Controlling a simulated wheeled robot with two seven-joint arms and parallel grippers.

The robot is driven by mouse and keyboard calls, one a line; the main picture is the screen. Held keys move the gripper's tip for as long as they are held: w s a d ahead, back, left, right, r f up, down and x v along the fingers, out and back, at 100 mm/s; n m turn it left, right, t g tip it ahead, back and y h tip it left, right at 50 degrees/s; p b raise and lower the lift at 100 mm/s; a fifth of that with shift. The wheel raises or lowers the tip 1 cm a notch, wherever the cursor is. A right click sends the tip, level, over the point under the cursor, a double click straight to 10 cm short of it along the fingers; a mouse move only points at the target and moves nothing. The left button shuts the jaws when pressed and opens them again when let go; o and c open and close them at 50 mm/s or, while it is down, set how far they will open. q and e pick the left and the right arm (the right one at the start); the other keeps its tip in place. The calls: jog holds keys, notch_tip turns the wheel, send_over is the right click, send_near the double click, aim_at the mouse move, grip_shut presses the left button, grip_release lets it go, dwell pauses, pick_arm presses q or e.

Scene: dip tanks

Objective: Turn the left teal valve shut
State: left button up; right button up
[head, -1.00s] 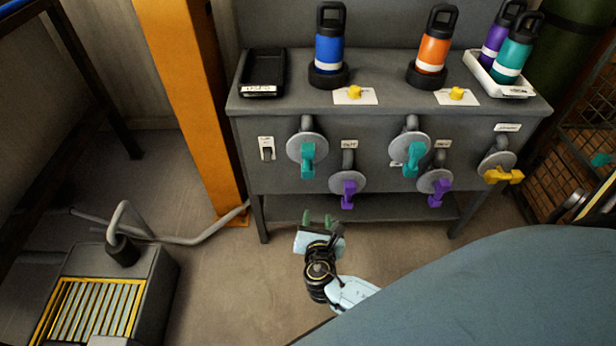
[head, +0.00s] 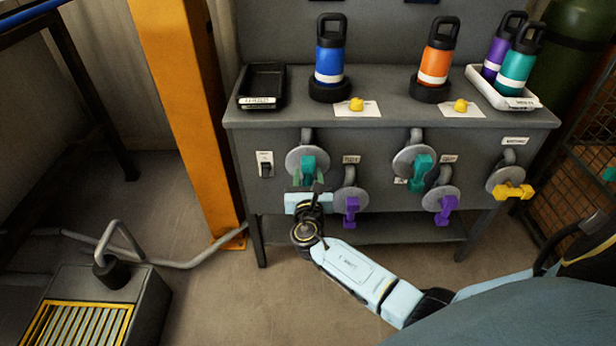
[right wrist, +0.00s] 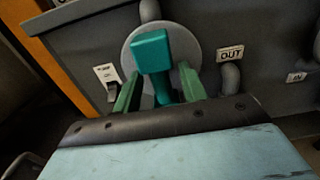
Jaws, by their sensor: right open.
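The left teal valve (head: 308,166) sits on a round grey disc on the front of the bench, its teal handle hanging down. In the right wrist view its handle (right wrist: 152,52) shows close up, with its stem between the fingers. My right gripper (head: 309,180) is open at the handle, its green fingers one on each side. In the right wrist view the gripper (right wrist: 158,90) shows a gap between each finger and the teal stem. A second teal valve (head: 420,170) is further right. My left gripper is not in view.
Purple valves (head: 351,207) and a yellow valve (head: 513,191) are on the same panel. A switch (head: 265,164) is left of the teal valve. Blue (head: 329,62) and orange (head: 436,65) bottles stand on top. An orange post (head: 190,110) rises at left.

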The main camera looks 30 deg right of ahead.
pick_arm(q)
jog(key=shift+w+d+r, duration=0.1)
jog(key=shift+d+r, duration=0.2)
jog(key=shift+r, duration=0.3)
pick_arm(e)
jog(key=shift+x, duration=0.75)
jog(key=shift+c, duration=0.3)
grip_shut()
